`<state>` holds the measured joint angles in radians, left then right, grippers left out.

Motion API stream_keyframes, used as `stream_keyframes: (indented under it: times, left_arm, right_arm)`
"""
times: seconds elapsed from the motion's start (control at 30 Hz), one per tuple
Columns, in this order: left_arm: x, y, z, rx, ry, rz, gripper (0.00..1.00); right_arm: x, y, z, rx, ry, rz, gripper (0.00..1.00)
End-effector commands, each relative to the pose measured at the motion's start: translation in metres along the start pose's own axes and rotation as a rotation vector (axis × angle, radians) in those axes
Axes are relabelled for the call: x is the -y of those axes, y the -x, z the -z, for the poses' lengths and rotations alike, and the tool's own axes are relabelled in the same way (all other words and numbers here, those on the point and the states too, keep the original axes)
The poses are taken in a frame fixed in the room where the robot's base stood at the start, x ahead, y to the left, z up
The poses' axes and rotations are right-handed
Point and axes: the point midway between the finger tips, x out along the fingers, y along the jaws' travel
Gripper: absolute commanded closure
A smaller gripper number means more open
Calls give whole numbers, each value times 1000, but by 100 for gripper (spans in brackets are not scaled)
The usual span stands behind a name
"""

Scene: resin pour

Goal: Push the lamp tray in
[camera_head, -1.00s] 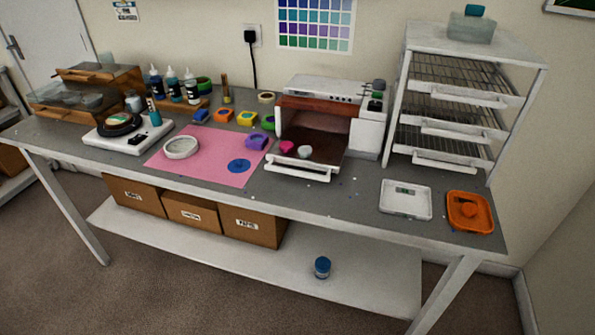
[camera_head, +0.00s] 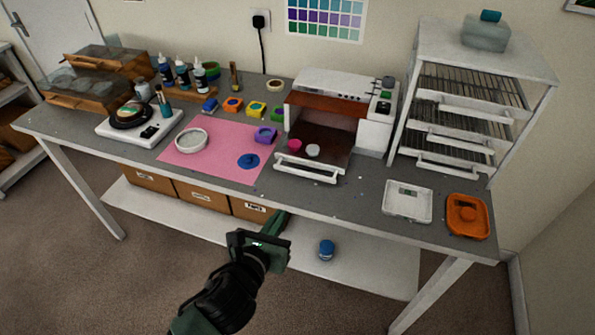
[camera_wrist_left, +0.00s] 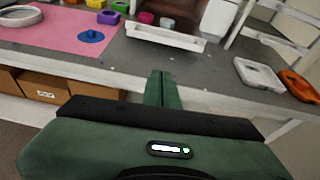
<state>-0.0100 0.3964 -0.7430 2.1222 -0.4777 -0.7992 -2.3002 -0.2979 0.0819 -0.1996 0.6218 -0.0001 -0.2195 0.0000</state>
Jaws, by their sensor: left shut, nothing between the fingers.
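The lamp tray (camera_head: 306,169) is pulled out at the front of the white lamp box (camera_head: 345,97), with its white handle bar nearest me. A pink mould (camera_head: 294,146) and a whitish mould (camera_head: 313,150) sit on its dark floor. In the left wrist view the tray's white front (camera_wrist_left: 165,37) lies beyond the fingers. My left gripper (camera_head: 277,222) is shut and empty, in front of the table edge and below the tray front, apart from it. In the left wrist view its closed green fingers (camera_wrist_left: 159,88) point toward the table. My right gripper is out of view.
A pink mat (camera_head: 215,165) with a white ring (camera_head: 191,139) lies left of the tray. The tabletop front strip is mostly clear.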

Motion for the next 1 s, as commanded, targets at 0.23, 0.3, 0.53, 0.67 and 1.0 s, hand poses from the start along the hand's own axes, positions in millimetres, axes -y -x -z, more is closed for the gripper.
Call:
stream_keyframes:
  times: [0.23, 0.3, 0.53, 0.67, 1.0]
  left_arm:
    - [4, -9, -15, 22, -59, 5, 100]
    - [5, -21, -16, 23, -56, 6, 100]
    - [5, -69, -17, 22, -54, 5, 100]
    - [5, -94, -17, 21, -52, 6, 100]
    - [6, -129, -28, 22, -54, 8, 100]
  right_arm:
    - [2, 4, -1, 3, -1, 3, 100]
    - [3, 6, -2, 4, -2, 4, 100]
    - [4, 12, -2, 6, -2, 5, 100]
    - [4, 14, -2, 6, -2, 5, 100]
    - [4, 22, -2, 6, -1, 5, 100]
